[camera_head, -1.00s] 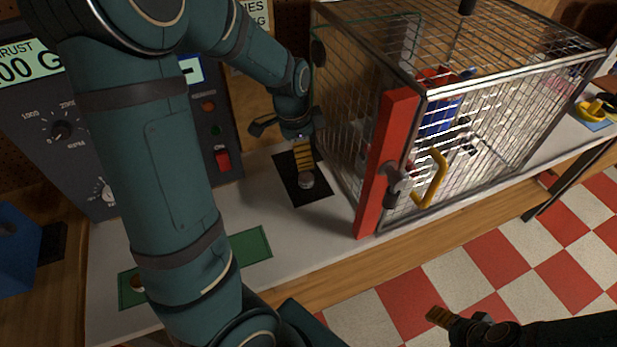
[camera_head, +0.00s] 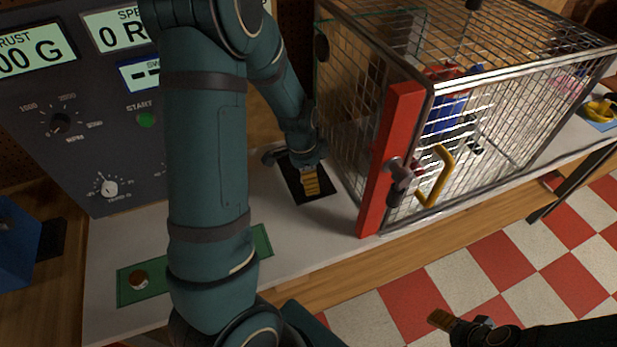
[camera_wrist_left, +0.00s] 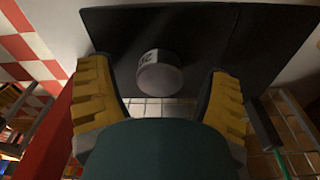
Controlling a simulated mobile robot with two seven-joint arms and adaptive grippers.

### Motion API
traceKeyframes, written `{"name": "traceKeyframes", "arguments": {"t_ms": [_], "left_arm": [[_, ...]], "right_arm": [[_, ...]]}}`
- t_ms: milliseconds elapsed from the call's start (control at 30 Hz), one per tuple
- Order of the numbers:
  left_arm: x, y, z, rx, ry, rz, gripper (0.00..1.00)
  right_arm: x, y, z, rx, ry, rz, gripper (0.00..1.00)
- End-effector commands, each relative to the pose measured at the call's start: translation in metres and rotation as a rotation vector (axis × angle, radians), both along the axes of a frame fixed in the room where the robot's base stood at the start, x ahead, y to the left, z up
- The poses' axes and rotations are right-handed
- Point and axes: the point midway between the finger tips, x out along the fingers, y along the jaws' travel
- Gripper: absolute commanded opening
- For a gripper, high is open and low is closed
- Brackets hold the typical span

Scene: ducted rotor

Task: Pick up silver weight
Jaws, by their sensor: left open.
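The silver weight (camera_wrist_left: 160,78) is a short round cylinder with a marked label on its side. It rests on the black mat (camera_head: 325,186), which also shows in the left wrist view (camera_wrist_left: 222,38). My left gripper (camera_head: 311,188) is low over the mat and points down. In the left wrist view its two yellow-padded fingers are open, one on each side of the weight, with gaps between. In the head view the gripper hides the weight. My right gripper (camera_head: 440,318) is at the lower right over the floor, far from the weight; its opening is unclear.
A wire cage (camera_head: 480,110) with a red post (camera_head: 388,160) and yellow handle (camera_head: 436,178) stands just right of the mat. A control panel (camera_head: 85,110) stands behind.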

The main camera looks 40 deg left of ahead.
Motion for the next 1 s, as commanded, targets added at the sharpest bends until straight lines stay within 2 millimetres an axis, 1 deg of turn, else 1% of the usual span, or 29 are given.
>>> {"name": "traceKeyframes", "arguments": {"t_ms": [100,133,167,200,267,300,333,367,667,767,867,1000], "left_arm": [[0.0,0.0,0.001,0.0,0.0,0.0,0.79],[0.0,0.0,0.001,0.0,0.0,0.0,0.76],[0.0,0.0,0.001,0.0,0.0,0.0,0.66],[0.0,0.0,0.001,0.0,0.0,0.0,0.52],[0.0,0.0,0.001,0.0,0.0,0.0,0.31],[0.0,0.0,0.001,0.0,0.0,0.0,0.17],[0.0,0.0,0.001,0.0,0.0,0.0,0.06],[0.0,0.0,0.001,0.0,0.0,0.0,0.0],[0.0,0.0,0.001,-0.001,-0.001,0.0,0.0],[0.0,0.0,0.004,0.0,-0.001,0.0,0.0],[0.001,0.0,0.016,-0.001,-0.004,0.0,0.0],[0.001,0.0,0.043,-0.001,-0.006,-0.001,0.0]], "right_arm": [[0.0,0.0,0.0,0.0,0.0,0.0,0.66],[0.0,0.0,0.0,0.0,0.0,0.0,0.66],[0.0,0.0,0.0,0.0,0.0,0.0,0.66],[0.0,0.0,0.0,0.0,0.0,0.0,0.66],[0.0,0.0,0.0,0.0,0.0,0.0,0.66],[0.0,0.0,0.0,0.0,0.0,0.0,0.66],[0.0,0.0,0.0,0.0,0.0,0.0,0.66],[0.0,0.0,0.0,0.0,0.0,0.0,0.66],[0.0,0.0,0.0,0.0,0.0,0.0,0.66],[0.0,0.0,0.001,0.0,0.0,0.0,0.66],[0.0,0.0,0.004,0.001,0.0,0.0,0.66],[0.0,0.0,0.01,0.002,0.0,0.0,0.66]]}}
